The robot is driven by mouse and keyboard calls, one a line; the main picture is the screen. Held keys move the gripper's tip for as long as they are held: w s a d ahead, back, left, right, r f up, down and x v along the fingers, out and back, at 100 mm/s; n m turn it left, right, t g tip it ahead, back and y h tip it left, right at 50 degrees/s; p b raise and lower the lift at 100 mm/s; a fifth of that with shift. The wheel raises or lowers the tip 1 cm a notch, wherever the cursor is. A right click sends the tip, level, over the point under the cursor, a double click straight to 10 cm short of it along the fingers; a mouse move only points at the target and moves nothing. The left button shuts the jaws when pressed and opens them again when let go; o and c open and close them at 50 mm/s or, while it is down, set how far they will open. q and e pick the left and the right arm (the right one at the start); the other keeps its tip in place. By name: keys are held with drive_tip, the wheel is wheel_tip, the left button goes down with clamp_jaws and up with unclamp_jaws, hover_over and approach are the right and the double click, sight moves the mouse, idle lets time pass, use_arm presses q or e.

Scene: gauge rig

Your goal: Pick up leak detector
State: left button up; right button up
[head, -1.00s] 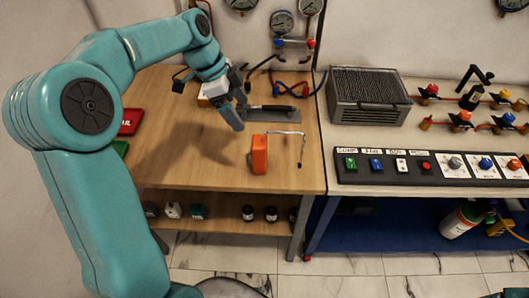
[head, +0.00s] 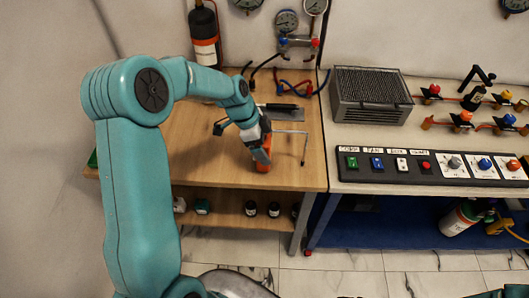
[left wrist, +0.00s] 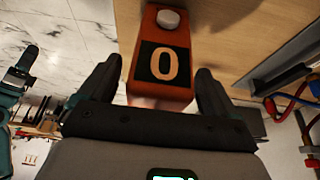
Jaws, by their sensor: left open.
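The leak detector (head: 265,165) is an orange box with a thin bent grey probe (head: 303,148), on the wooden bench near its front edge. My left gripper (head: 261,157) is over the box in the head view and hides much of it. In the left wrist view, the box (left wrist: 160,88) shows a dark display reading 0 and a round grey knob. The open fingers of my left gripper (left wrist: 155,85) stand on either side of its near end, with gaps showing. My right gripper is not seen.
A grey plate with a dark-handled tool (head: 284,109) lies behind the detector. Red and blue hoses (head: 295,88) are at the back. A grey vented box (head: 369,95) and a switch panel (head: 420,165) stand on the right bench. Small bottles sit on the shelf below.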

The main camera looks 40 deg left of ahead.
use_arm(q)
drive_tip(key=shift+s+d+r, duration=0.1)
drive_tip(key=c, duration=1.4)
clamp_jaws()
